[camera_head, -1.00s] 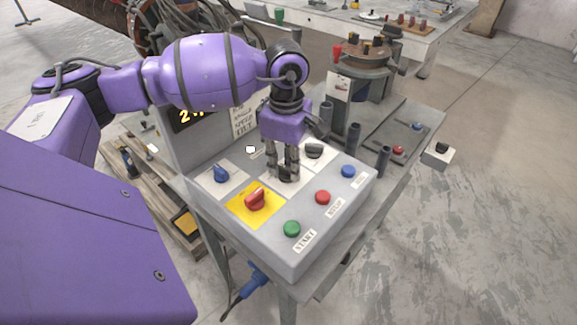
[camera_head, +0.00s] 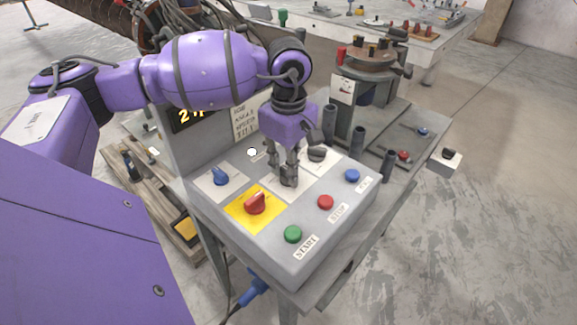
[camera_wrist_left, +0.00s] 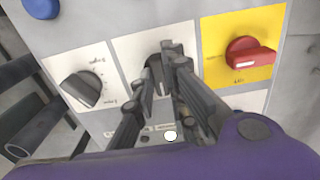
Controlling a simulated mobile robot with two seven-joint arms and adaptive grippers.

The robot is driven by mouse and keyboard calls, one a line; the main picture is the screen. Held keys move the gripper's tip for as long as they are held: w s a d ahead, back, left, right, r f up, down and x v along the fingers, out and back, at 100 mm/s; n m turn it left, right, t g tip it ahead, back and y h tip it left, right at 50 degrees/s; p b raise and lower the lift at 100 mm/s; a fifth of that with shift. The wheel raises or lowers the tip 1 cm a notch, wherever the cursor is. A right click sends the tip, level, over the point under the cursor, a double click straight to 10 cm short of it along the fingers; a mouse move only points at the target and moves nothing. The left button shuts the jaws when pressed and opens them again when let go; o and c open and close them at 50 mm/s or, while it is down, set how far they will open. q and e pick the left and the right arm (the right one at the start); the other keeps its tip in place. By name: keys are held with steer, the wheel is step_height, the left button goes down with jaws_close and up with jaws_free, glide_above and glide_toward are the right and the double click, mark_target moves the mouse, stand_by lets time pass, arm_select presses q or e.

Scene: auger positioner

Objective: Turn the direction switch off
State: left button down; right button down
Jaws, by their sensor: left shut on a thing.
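The grey control panel (camera_head: 268,241) carries several knobs and buttons. My left gripper (camera_head: 288,180) reaches down onto the white plate between the red knob on yellow and the black knob. In the left wrist view my left gripper (camera_wrist_left: 167,72) is shut on a dark switch (camera_wrist_left: 153,76), which I take for the direction switch. The fingers hide most of this switch, so I cannot read its setting. In the head view the fingers cover it. My right gripper is not in view.
Close by are a red knob (camera_head: 256,202) on a yellow plate, a blue knob (camera_head: 221,176) and a black knob (camera_head: 317,153). Green (camera_head: 292,234), red (camera_head: 325,202) and blue (camera_head: 352,175) buttons line the front edge. Dark upright tubes (camera_head: 357,138) stand behind the panel.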

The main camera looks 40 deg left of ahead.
arm_select(q)
steer(key=c, duration=1.8)
jaws_free()
steer(key=shift+o, duration=0.2)
steer(key=shift+r, duration=0.45)
step_height(320, 180, up, 11)
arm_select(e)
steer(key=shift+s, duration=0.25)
